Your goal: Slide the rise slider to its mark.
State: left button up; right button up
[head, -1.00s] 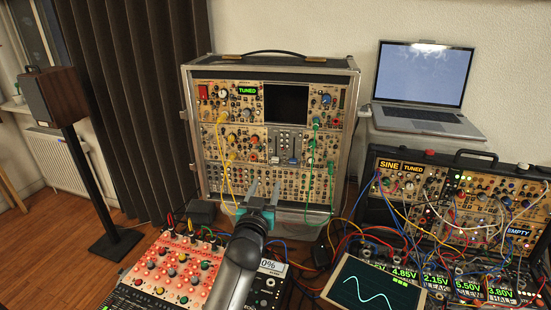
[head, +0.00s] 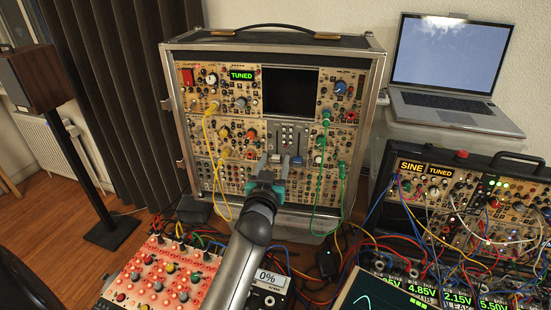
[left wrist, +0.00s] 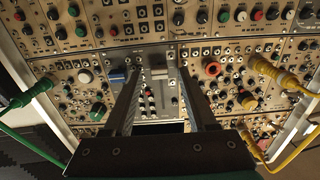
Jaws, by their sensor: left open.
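The slider panel (head: 288,138) is a grey module in the middle of the upright rack. It carries a blue slider cap (head: 297,160), which also shows in the left wrist view (left wrist: 118,76). A pale cap (left wrist: 158,73) sits beside it in that view. I cannot read which slider is the rise slider, and its mark is not clear. My left gripper (head: 273,164) is open in front of the panel's lower part. In the left wrist view its fingers (left wrist: 160,85) stand either side of the pale cap; contact cannot be told. My right gripper is not in view.
Yellow cables (head: 209,150) hang left of the panel and green cables (head: 325,150) right of it. A small display (head: 268,277) reads 0%. A red-lit button box (head: 160,270) stands at front left. A second synth case (head: 470,205) and a laptop (head: 455,70) are at right.

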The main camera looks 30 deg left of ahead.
pick_arm(q)
jog(key=shift+s, duration=0.1)
jog(key=shift+c, duration=0.3)
grip_shut()
dwell(1.0)
